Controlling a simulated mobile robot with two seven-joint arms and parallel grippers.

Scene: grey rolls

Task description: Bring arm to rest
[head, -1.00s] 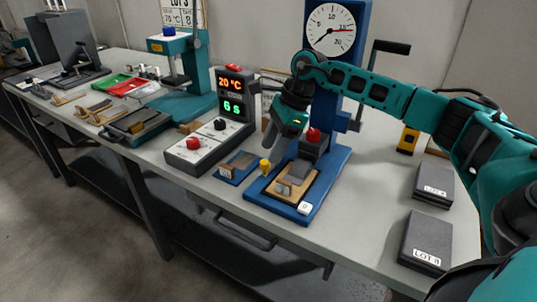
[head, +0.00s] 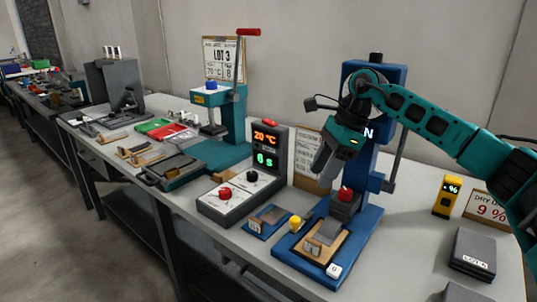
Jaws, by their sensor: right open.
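My right arm comes in from the right. My right gripper (head: 322,163) is open and empty, pointing down in the air in front of the blue press (head: 364,205). It hangs above and left of the press's red knob (head: 345,193), apart from it. The arm covers the press's dial. A tan piece (head: 325,240) with a small grey block lies on the press's blue base. My left gripper is out of view.
On the grey bench (head: 400,265), a control box (head: 240,198) reads 20 °C and 6 s. A teal press (head: 232,120) stands further left. A yellow meter (head: 446,196) and a dark LOT 4 box (head: 472,252) are at right. Bare bench lies between the blue base and that box.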

